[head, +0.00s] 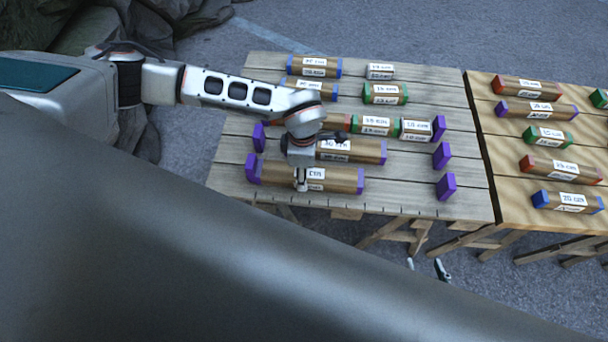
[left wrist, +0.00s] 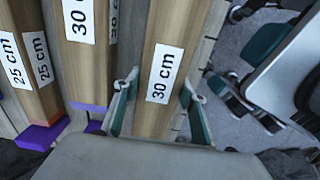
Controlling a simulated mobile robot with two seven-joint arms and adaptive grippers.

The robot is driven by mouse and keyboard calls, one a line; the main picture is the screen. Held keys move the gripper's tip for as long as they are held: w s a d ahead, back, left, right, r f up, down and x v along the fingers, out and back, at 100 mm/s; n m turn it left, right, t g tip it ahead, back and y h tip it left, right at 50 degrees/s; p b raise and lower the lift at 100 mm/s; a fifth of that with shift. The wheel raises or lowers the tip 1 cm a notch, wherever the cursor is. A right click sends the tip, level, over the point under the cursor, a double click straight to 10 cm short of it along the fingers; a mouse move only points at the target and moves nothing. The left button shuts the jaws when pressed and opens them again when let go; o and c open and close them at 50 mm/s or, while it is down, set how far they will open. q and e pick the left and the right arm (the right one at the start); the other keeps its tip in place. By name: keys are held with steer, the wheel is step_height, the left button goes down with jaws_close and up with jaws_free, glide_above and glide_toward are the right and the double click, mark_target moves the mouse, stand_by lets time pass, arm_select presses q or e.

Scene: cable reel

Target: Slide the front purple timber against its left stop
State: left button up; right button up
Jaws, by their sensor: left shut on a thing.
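The front timber (head: 335,178) is brown with purple ends and a white label. It lies on the grey plank table near the front edge. Its left end is at or very near the purple left stop (head: 252,165); I cannot tell whether they touch. The purple right stop (head: 446,187) stands well apart from its right end. My left gripper (head: 302,181) reaches down onto the timber left of its middle. In the left wrist view, its fingers (left wrist: 158,112) are on both sides of the timber, labelled 30 cm. My right gripper is not seen.
Another purple-ended timber (head: 350,151) lies just behind, with its own purple stops. Several labelled timbers lie farther back. A lighter table (head: 510,185) with more timbers stands at the right. A large dark surface covers the lower left of the head view.

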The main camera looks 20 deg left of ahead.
arm_select(q)
steer(key=shift+a+f, duration=0.1)
steer(key=shift+a, duration=0.6)
steer(key=o, duration=1.5)
steer(key=shift+s+a, duration=0.1)
steer(key=shift+s, duration=0.05)
steer(key=shift+d, duration=0.2)
steer(key=shift+r, duration=0.2)
step_height(320, 180, up, 12)
steer(key=shift+f, duration=0.15)
